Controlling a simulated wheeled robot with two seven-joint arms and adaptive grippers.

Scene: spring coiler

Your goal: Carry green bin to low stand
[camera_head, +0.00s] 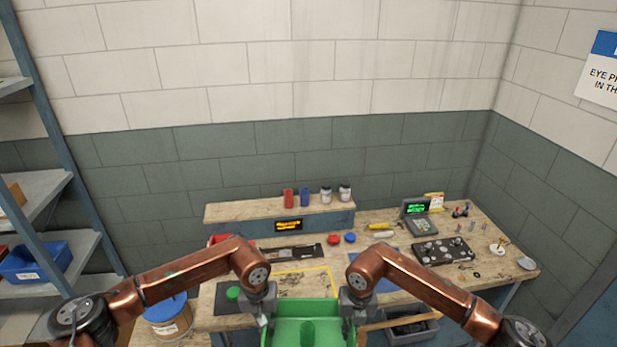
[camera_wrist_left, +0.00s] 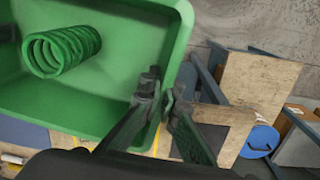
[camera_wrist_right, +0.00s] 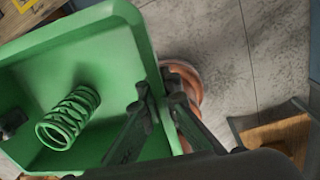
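The green bin (camera_head: 285,328) is held between my two grippers at the bottom of the head view. A green coil spring (camera_wrist_left: 62,50) lies inside it; the spring also shows in the right wrist view (camera_wrist_right: 68,118). My left gripper (camera_head: 266,318) has its fingers either side of the bin's left wall, pinching the rim. My right gripper (camera_head: 350,316) pinches the opposite wall the same way. The bin's underside is hidden. I cannot pick out the low stand with certainty; a wooden top (camera_wrist_right: 285,135) shows at lower right in the right wrist view.
The wooden workbench (camera_head: 385,275) ahead carries jars, tools and a control box (camera_head: 422,227). A bucket with a blue lid (camera_head: 170,318) stands at left. A shelf rack (camera_head: 45,185) with a blue bin (camera_head: 35,262) is far left. Bare floor (camera_wrist_right: 210,45) shows beside the green bin.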

